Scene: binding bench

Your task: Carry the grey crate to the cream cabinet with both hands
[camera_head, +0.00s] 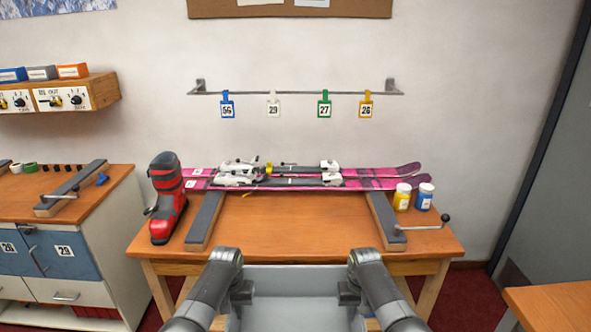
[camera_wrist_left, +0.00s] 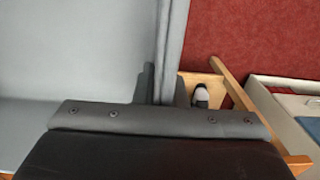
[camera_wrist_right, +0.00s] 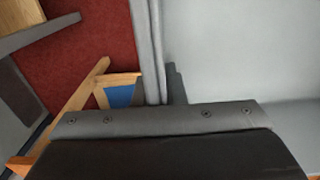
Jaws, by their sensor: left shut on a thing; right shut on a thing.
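The grey crate (camera_head: 295,302) is in front of me at the bottom centre of the head view, before the bench's front edge. The part of its inside that shows looks empty. My left gripper (camera_head: 241,292) is shut on its left wall, which also shows in the left wrist view (camera_wrist_left: 172,45). My right gripper (camera_head: 349,292) is shut on its right wall, seen in the right wrist view (camera_wrist_right: 152,45). The crate's underside is hidden.
The wooden bench (camera_head: 290,235) holds pink skis (camera_head: 380,183), a red ski boot (camera_head: 167,205) and two small jars (camera_head: 402,197). A bar (camera_head: 190,234) and a green roll (camera_head: 29,168) lie on the cabinet top. Another wooden table (camera_head: 555,305) is at the lower right.

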